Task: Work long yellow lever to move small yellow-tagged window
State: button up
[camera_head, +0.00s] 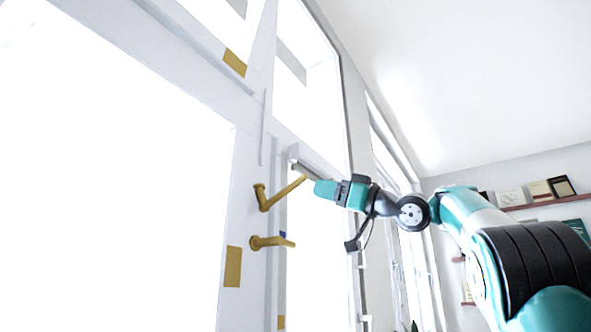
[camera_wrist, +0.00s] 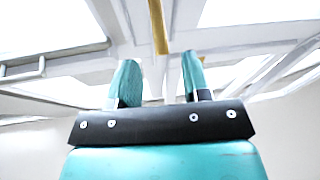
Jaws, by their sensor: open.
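The long yellow lever (camera_head: 281,194) slants up to the right from its pivot on the white window frame. A shorter yellow handle (camera_head: 270,242) sits below it. The small upper window (camera_head: 235,17) has a yellow tag (camera_head: 235,62) on the frame at its lower edge, and the window is cut off by the picture's top. My gripper (camera_head: 312,183) is at the lever's free end. In the wrist view my gripper (camera_wrist: 159,60) is open, and the lever (camera_wrist: 158,27) appears in line with the gap between the teal fingers. I cannot tell whether they touch.
A large bright pane (camera_head: 110,190) fills the left, with another yellow tag (camera_head: 233,267) on its right frame. A white bar-like fitting (camera_head: 312,166) lies close by my gripper. Shelves with books (camera_head: 538,190) are on the right wall, behind my arm.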

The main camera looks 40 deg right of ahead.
aim_at(295, 181)
jog(key=p+x, duration=0.3)
jog(key=x, duration=0.5)
jog(key=shift+w+r+p, duration=0.1)
jog(key=shift+w+p, duration=0.2)
jog(key=shift+p, duration=0.05)
